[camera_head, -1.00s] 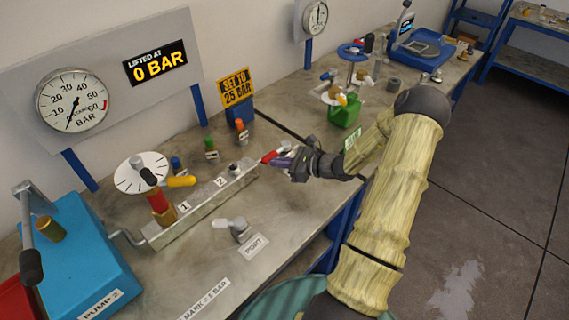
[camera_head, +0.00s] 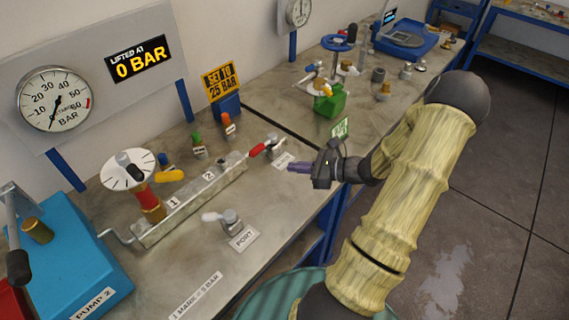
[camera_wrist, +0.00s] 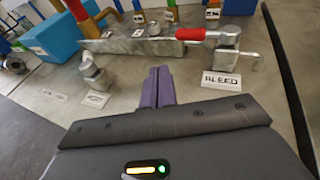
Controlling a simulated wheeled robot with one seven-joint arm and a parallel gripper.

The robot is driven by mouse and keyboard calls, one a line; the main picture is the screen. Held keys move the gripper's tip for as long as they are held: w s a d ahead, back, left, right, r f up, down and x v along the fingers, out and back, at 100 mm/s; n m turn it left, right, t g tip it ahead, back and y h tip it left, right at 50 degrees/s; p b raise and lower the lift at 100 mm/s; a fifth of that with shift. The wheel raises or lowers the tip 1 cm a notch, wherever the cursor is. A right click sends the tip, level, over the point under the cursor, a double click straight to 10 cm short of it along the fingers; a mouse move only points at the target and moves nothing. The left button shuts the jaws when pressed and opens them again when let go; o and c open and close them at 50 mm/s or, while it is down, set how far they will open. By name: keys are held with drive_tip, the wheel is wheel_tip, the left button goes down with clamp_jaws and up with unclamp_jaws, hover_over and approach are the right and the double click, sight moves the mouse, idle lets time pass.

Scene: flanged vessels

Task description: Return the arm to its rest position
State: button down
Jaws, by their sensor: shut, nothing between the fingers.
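My gripper (camera_head: 299,167) is shut and empty, its purple fingers together over the front part of the bench. In the wrist view the closed fingers (camera_wrist: 156,88) point toward the metal manifold block (camera_wrist: 135,46). The red-handled bleed valve (camera_head: 265,149) is just left of and beyond my gripper, apart from it. It also shows in the wrist view (camera_wrist: 200,34). My arm reaches in from the lower right, bent at the elbow.
The manifold (camera_head: 190,203) carries a white dial (camera_head: 128,170). A port valve (camera_head: 230,221) stands in front. A blue pump (camera_head: 70,265) is at left. A green block (camera_head: 330,102) stands farther back. Open floor (camera_head: 500,200) lies right of the bench.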

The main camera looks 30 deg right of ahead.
drive_tip(key=shift+s+d+r, duration=0.2)
drive_tip(key=shift+s+d, duration=0.05)
drive_tip(key=shift+s, duration=0.45)
drive_tip(key=s+a+n+g+h, duration=0.4)
drive_tip(key=s+a+n+g, duration=0.3)
drive_tip(key=a+n+g, duration=0.55)
drive_tip(key=s+a+r+n+t+h, duration=0.1)
drive_tip(key=a+r+n+t+h, duration=0.3)
drive_tip(key=n, duration=1)
drive_tip(key=shift+s+a+r+n+h, duration=0.2)
drive_tip(key=shift+s+r+n+h, duration=0.15)
drive_tip(key=shift+r+h, duration=1.1)
drive_tip(key=shift+r+y, duration=0.2)
drive_tip(key=shift+y, duration=0.05)
